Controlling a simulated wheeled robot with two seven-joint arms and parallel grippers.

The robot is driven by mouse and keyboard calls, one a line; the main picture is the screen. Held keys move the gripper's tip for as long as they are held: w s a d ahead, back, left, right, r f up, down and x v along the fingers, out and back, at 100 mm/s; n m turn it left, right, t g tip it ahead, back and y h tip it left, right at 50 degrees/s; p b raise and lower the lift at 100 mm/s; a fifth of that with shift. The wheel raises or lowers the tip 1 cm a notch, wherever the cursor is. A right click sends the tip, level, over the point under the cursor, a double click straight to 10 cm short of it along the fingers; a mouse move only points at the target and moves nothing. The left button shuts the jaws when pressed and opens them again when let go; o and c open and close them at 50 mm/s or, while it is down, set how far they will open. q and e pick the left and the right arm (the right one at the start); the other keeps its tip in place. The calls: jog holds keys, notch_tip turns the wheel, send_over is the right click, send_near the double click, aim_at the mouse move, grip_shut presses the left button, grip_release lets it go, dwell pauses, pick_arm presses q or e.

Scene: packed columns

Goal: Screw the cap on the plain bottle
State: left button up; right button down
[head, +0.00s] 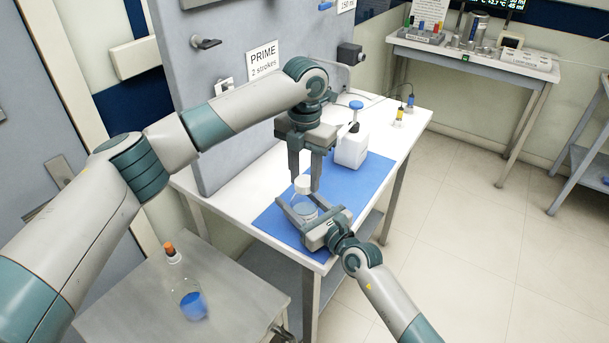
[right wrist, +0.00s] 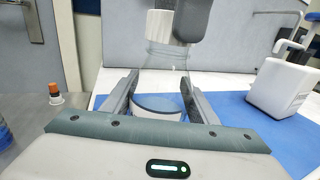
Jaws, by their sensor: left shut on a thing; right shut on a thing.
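The plain bottle (head: 304,207) is clear, with liquid low inside, and stands upright at the near end of the blue mat. My right gripper (head: 304,211) is shut around its body; the right wrist view shows the clear bottle (right wrist: 160,62) between its two fingers. The white cap (head: 303,185) is at the top of the bottle, also seen in the right wrist view (right wrist: 167,27). My left gripper (head: 304,182) points down from above and is shut on the cap. The cap is in line with the neck; I cannot tell how far it is threaded.
The blue mat (head: 348,190) lies on a white table (head: 408,125). A white pump container (head: 351,150) stands behind the bottle. A grey panel with a "PRIME 2 strokes" sign (head: 263,61) borders the table.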

pick_arm(q)
jog(key=m, duration=0.3)
jog(key=shift+r, duration=0.15)
jog(key=shift+m, duration=0.7)
jog(key=o, duration=1)
jog(key=shift+r, duration=2.1)
jog(key=shift+n, duration=0.4)
